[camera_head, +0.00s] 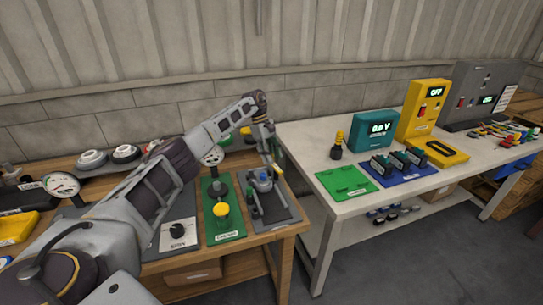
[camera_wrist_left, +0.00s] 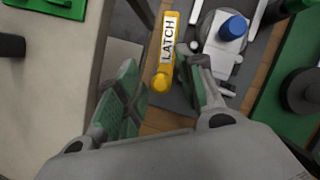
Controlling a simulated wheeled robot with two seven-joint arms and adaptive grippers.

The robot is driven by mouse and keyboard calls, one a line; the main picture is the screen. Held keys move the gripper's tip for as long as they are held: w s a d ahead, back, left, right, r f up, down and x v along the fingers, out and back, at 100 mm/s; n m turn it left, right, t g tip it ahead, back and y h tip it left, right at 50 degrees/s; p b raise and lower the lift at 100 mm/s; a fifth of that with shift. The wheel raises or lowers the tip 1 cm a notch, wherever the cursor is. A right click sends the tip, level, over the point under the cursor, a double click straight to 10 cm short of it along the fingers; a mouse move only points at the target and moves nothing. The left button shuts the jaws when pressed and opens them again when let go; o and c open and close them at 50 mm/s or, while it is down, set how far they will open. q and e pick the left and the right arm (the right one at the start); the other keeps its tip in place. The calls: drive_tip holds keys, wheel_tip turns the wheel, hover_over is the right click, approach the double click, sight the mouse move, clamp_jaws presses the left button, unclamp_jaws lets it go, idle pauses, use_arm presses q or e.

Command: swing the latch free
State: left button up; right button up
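The latch (camera_wrist_left: 168,45) is a yellow bar with a rounded end and the label LATCH, in the left wrist view. It sits on a dark grey panel, beside a light grey fitting with a blue knob (camera_wrist_left: 234,27). In the head view that panel (camera_head: 284,215) lies at the right end of the wooden bench. My left gripper (camera_wrist_left: 160,88) is open, its green-padded fingers spread on either side of the latch's rounded end. Contact cannot be told. In the head view my left gripper (camera_head: 272,148) points down over the panel. My right gripper is not in view.
A green panel (camera_head: 217,235) with a yellow knob and a grey panel with a dial lie left of the latch panel. Across a narrow gap, a white table (camera_head: 330,207) holds a green mat, a teal meter and a yellow box.

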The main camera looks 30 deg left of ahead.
use_arm(q)
drive_tip(key=shift+r, duration=0.15)
drive_tip(key=v, duration=1.1)
drive_tip(key=shift+r, duration=0.35)
drive_tip(key=shift+a, duration=0.15)
idle(0.6)
